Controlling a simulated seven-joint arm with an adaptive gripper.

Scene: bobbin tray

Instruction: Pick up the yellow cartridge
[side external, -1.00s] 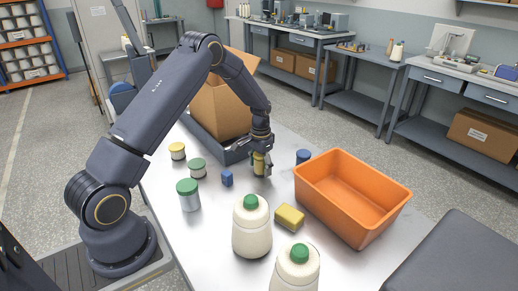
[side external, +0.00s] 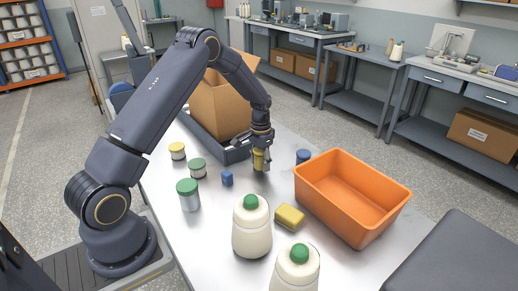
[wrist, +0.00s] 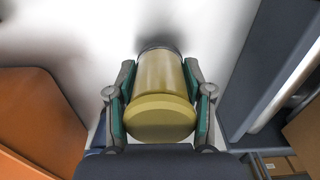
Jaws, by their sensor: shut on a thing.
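The yellow cartridge (side external: 259,160) is a small yellow cylinder with a dark end, held upright over the middle of the metal table in the side view. My gripper (side external: 261,152) points down and is shut on it. In the wrist view, the cartridge (wrist: 162,88) lies between both fingers of the gripper (wrist: 160,110), with its broad yellow end facing the camera. The fingers press on its two sides and partly hide them. A small gap to the table seems to show, but its size is hard to tell.
An orange bin (side external: 318,202) stands to the right, with a blue cylinder (side external: 303,156) and yellow block (side external: 289,216) nearby. A dark tray (side external: 237,154) with a cardboard box (side external: 222,108) lies behind. A blue block (side external: 227,178), jars and large white bottles (side external: 252,236) stand closer.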

